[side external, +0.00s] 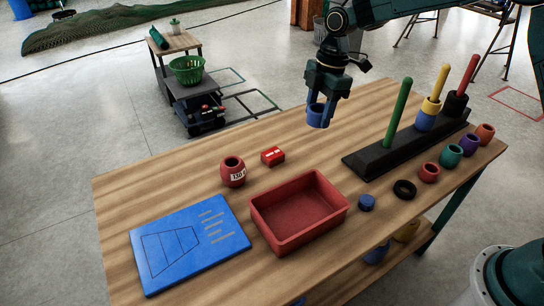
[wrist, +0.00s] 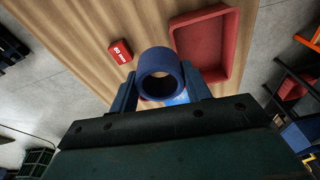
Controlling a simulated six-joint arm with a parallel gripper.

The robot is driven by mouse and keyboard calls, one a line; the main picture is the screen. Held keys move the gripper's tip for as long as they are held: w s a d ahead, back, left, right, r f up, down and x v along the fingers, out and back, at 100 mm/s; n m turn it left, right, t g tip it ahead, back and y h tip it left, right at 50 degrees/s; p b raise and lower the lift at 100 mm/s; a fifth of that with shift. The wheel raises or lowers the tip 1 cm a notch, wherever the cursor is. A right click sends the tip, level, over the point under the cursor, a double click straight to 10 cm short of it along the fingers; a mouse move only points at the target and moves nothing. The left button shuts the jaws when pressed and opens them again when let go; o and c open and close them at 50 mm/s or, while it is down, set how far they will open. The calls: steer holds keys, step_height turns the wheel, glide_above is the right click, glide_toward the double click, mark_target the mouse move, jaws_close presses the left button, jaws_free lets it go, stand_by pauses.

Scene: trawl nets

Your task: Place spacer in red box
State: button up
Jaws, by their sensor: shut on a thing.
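My gripper (side external: 318,112) is shut on a dark blue ring-shaped spacer (side external: 314,113) and holds it in the air above the far part of the table. In the wrist view the spacer (wrist: 160,62) sits between the two fingers of the gripper (wrist: 161,80), with its hole visible. The open red box (side external: 333,217) stands on the table, nearer the side camera than the gripper, and looks empty. The red box (wrist: 231,45) also shows in the wrist view, to the right of the spacer.
A black peg rack (side external: 380,158) holds green, yellow and red pegs, some with spacers. A blue spacer (side external: 367,202), a black ring (side external: 404,190) and several coloured spacers lie nearby.

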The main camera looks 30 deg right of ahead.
steer(key=s+a+n, duration=0.1)
steer(key=s+a, duration=0.8)
steer(key=a, duration=0.1)
glide_above(296, 220)
steer(key=f, duration=1.5)
steer(key=shift+d+f, duration=0.15)
steer(key=shift+d, duration=0.1)
steer(key=shift+f, duration=2.15)
steer(key=shift+f, duration=0.1)
steer(key=o, duration=1)
